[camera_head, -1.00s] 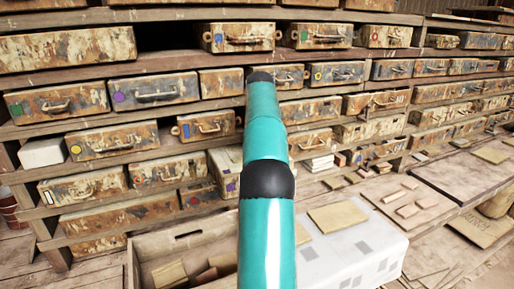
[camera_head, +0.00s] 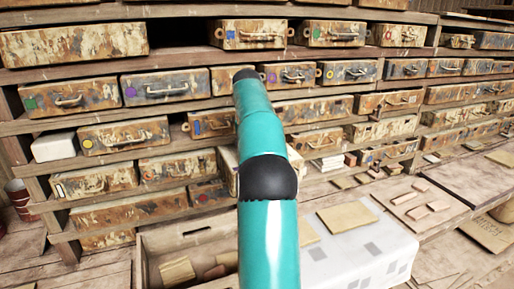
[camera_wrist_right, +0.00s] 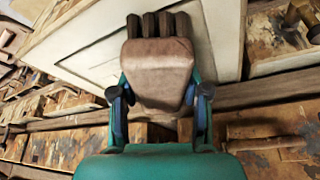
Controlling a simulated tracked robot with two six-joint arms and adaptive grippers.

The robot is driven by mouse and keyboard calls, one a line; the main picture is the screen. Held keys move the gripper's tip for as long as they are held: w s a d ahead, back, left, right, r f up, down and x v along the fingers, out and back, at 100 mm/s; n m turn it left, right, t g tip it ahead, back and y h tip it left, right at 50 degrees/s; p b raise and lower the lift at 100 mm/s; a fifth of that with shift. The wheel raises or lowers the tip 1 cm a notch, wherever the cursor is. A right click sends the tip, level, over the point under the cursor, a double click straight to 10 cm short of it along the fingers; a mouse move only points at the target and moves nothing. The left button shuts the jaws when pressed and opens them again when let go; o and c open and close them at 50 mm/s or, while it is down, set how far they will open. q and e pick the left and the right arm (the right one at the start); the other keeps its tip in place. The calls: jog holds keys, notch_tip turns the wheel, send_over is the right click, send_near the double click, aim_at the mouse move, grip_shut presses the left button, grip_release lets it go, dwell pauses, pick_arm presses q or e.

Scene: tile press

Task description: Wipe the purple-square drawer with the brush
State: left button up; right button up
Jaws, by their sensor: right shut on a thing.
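In the wrist view my right gripper (camera_wrist_right: 160,92) is shut on the brush (camera_wrist_right: 158,65), a brown block with dark bristles pointing away from me. The bristles lie in front of a pale panelled surface (camera_wrist_right: 85,50); I cannot tell whether they touch it. In the head view a worn drawer (camera_head: 165,85) with a purple mark sits on the left of the shelves. Another purple-marked drawer (camera_head: 289,76) is just right of my teal arm. The marks are too small to tell which is square. The brush is hidden in the head view, and my left gripper is not in view.
Wooden shelves (camera_head: 205,101) hold several worn drawers with coloured marks. A white box (camera_head: 55,146) stands at the left. Below are an open wooden crate (camera_head: 193,237), a white block (camera_head: 345,262) and a low table (camera_head: 455,183). My arm blocks the middle of the view.

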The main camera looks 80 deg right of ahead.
jog(key=shift+w+a, duration=0.4)
jog(key=shift+w, duration=0.3)
jog(key=shift+w+a, duration=0.35)
jog(key=shift+w, duration=0.35)
notch_tip(320, 180, up, 3)
jog(key=shift+f+p, duration=0.2)
jog(key=shift+p, duration=1.05)
jog(key=shift+r+b, duration=0.25)
jog(key=shift+b, duration=0.1)
jog(key=shift+r, duration=1.45)
